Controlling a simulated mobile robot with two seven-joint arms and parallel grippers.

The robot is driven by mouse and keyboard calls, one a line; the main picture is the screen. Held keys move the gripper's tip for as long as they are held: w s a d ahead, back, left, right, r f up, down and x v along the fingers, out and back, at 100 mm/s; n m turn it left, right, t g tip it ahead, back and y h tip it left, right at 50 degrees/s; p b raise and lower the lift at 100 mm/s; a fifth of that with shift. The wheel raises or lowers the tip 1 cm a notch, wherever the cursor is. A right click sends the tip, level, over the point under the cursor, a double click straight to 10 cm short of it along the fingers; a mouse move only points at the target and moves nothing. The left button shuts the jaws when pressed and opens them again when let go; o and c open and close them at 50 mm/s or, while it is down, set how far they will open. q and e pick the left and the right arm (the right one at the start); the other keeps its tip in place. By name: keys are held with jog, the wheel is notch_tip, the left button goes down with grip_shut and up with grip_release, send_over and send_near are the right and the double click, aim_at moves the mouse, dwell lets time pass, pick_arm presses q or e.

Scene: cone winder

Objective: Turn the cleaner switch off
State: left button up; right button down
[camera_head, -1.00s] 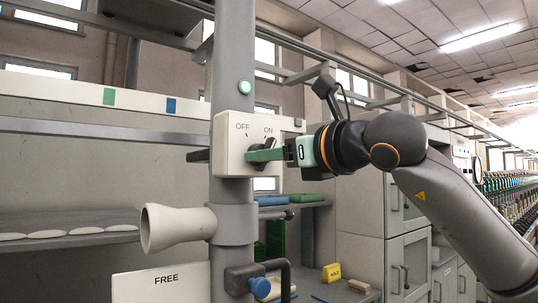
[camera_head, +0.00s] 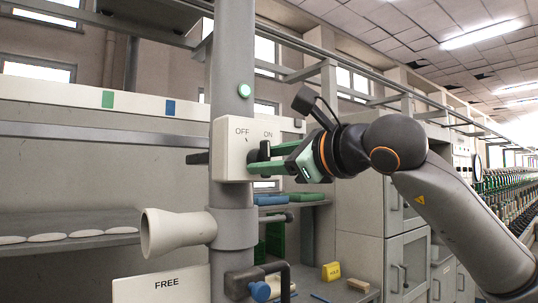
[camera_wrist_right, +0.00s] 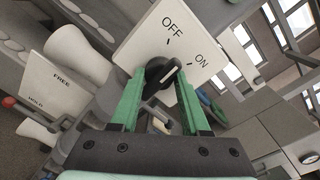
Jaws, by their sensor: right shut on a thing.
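The cleaner switch is a black rotary knob (camera_wrist_right: 160,76) with a white pointer line, on a pale box (camera_head: 232,165) marked OFF at left and ON at right. The box is fixed to a grey vertical post. My right gripper (camera_head: 262,160) reaches it from the right, and its green fingers stand on either side of the knob. In the right wrist view the right gripper (camera_wrist_right: 158,90) is shut on the knob, and the pointer line lies between the OFF and ON marks. In the head view the fingers partly hide the knob. My left gripper is not in view.
A green lamp (camera_head: 244,90) glows on the post above the box. A pale funnel-shaped nozzle (camera_head: 175,231) juts left below it. A FREE sign (camera_head: 165,283), a shelf (camera_head: 70,252) and grey cabinets (camera_head: 408,270) stand around.

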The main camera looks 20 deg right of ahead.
jog(key=n+p, duration=0.1)
jog(key=n, duration=0.3)
jog(key=shift+n+p, duration=0.3)
jog(key=shift+n, duration=0.5)
jog(key=c, duration=0.7)
grip_release()
jog(key=o, duration=0.3)
